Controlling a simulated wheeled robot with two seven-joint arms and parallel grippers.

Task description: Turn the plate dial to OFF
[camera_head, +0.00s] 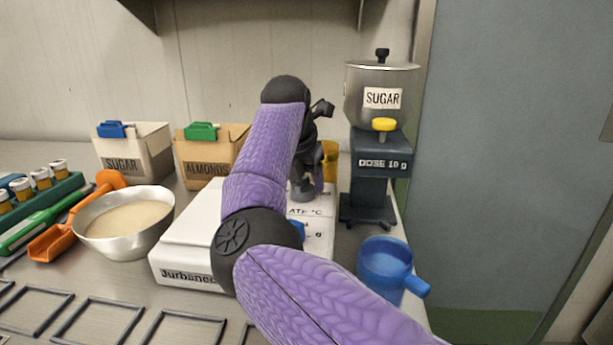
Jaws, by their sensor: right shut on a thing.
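The white plate unit (182,262) stands on the counter in the middle, with lettering on its front and on its top panel. My right arm crosses in front of it and hides much of its top. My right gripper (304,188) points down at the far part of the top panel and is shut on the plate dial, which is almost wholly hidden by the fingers. The dial's pointer and its OFF mark cannot be made out. A small blue part (299,229) shows on the panel beside my arm. My left gripper is out of view.
A metal bowl (150,237) of pale mix stands left of the plate, a blue jug (386,268) to its right. A sugar dispenser (373,185) and a yellow cup (330,160) stand behind. Sugar (137,155) and almond (193,170) boxes line the back. Frames (98,325) lie front left.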

